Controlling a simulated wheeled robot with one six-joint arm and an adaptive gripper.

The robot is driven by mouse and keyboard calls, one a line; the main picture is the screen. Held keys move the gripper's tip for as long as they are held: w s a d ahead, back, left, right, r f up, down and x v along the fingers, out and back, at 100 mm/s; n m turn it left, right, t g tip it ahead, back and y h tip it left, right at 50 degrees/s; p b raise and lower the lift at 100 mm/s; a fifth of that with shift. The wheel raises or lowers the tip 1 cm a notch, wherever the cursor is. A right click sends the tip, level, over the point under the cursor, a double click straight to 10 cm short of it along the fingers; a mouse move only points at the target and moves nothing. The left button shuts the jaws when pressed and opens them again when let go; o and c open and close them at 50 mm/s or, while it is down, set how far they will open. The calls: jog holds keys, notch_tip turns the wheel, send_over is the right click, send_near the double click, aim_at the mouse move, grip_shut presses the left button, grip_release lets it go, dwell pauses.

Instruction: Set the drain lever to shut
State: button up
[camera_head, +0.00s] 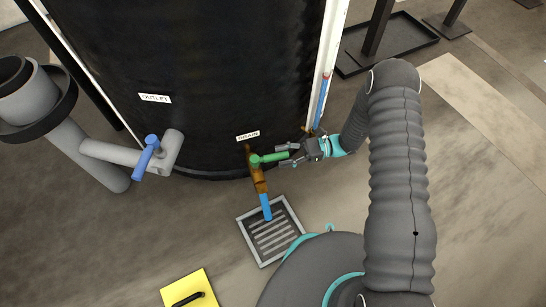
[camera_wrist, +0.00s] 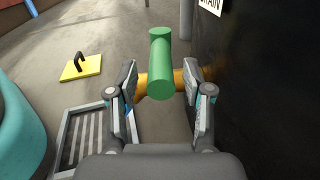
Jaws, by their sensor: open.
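The green drain lever (camera_head: 270,158) sits on a brass drain pipe (camera_head: 259,179) low on the black tank, under the "DRAIN" label (camera_head: 247,136). In the head view the lever lies crosswise to the pipe, its handle pointing right toward my gripper (camera_head: 287,154). In the wrist view the lever (camera_wrist: 160,65) shows between the two fingertips of my gripper (camera_wrist: 160,76), with a gap on each side. My gripper is open and holds nothing. The brass pipe (camera_wrist: 149,86) passes behind the lever's near end.
The black tank (camera_head: 190,70) stands close beside my gripper. An outlet pipe with a blue lever (camera_head: 146,158) is at the left. A yellow plate with a black handle (camera_head: 198,279) lies on the floor.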

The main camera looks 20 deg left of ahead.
aim_at(272, 158)
jog(key=shift+x, duration=2)
grip_shut()
